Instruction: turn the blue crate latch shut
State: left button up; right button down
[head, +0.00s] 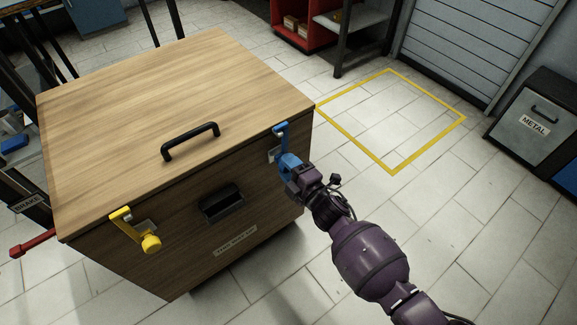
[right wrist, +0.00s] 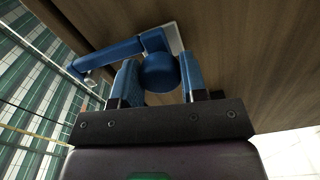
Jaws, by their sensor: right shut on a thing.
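The blue crate latch (head: 281,129) is on the front face of the wooden crate (head: 130,250), near its right corner. Its hooked end is up at the lid's edge, and its arm runs down to a round knob, which shows in the right wrist view (right wrist: 160,72). My right gripper (head: 291,167) is shut on this knob, with one blue finger on each side of it. In the head view the gripper hides most of the knob. My left gripper is not in view.
The crate's lid (head: 120,110) is down and has a black handle (head: 190,141). A yellow latch (head: 122,215) is at the front left. A red lever (head: 32,245) is beside the crate. Open floor lies to the right, with a yellow outlined square (head: 391,172) and a METAL bin (head: 535,125).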

jog(key=shift+f, duration=0.1)
dwell(0.4)
jog(key=c, duration=0.7)
grip_release()
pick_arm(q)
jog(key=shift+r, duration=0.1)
pick_arm(e)
jog(key=shift+o, duration=0.2)
jog(key=shift+s+d, duration=0.1)
pick_arm(q)
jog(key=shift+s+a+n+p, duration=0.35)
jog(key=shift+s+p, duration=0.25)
jog(key=shift+p, duration=0.6)
pick_arm(e)
jog(key=v, duration=1)
jog(key=shift+s+d, duration=0.2)
jog(key=shift+s, duration=0.05)
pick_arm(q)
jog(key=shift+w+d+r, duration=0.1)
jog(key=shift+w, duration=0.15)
